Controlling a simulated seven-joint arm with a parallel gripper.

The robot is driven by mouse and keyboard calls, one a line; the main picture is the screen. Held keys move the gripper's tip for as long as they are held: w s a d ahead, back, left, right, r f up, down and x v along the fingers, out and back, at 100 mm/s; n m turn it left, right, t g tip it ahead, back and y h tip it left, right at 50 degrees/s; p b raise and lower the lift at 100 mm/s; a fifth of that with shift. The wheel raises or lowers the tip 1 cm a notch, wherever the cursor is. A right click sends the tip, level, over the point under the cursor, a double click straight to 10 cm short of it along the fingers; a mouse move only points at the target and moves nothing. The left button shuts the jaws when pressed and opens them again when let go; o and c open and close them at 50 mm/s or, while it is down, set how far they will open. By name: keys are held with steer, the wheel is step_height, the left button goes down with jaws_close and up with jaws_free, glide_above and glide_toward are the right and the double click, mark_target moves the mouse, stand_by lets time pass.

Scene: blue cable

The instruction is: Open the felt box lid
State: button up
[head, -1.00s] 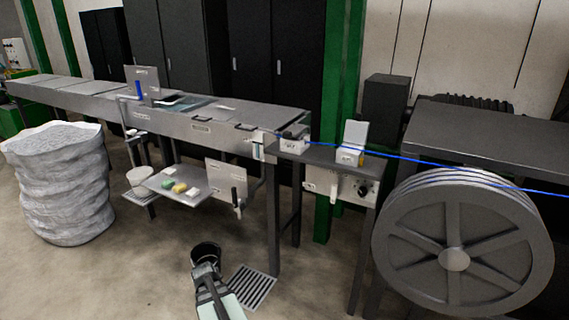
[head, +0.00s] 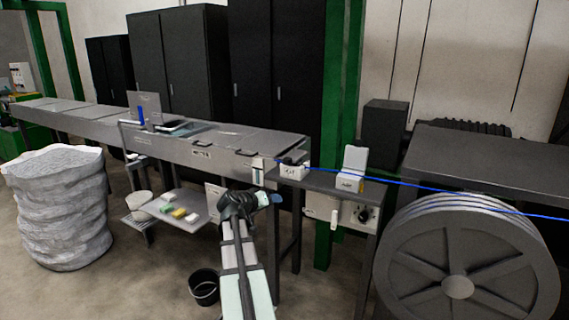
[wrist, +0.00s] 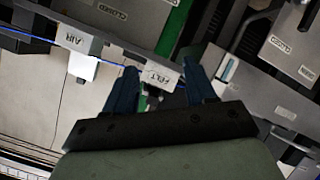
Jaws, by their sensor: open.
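The felt box (head: 292,172) is a small pale box with a dark part on top, at the right end of the long trough. Its FELT label shows in the wrist view (wrist: 157,76), upside down and between my fingertips in the picture. No raised lid shows on it. My gripper (head: 271,198) is open and empty, in front of and below the box in the head view. Its two blue fingers (wrist: 160,72) are spread apart in the wrist view. I cannot tell the distance to the box; no contact shows.
The AIR box (head: 349,184), with a raised white panel, stands right of the felt box. A blue cable (head: 420,187) runs past both toward a large grey reel (head: 457,287). A small shelf (head: 183,208) hangs below the trough. A black bucket (head: 203,288) stands on the floor.

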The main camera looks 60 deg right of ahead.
mark_target(286, 160)
steer(key=w+d+r+m+t+h, duration=0.1)
steer(key=w+d+r+m+h, duration=0.2)
steer(key=r+m+h, duration=0.45)
steer(key=d, duration=0.4)
steer(key=d+n+y, duration=0.1)
steer(key=d, duration=0.4)
steer(key=d+r+y, duration=0.1)
steer(key=d, duration=0.3)
steer(key=shift+d+r+y, duration=0.1)
steer(key=shift+d+y, duration=0.15)
steer(key=shift+d, duration=0.15)
jaws_close()
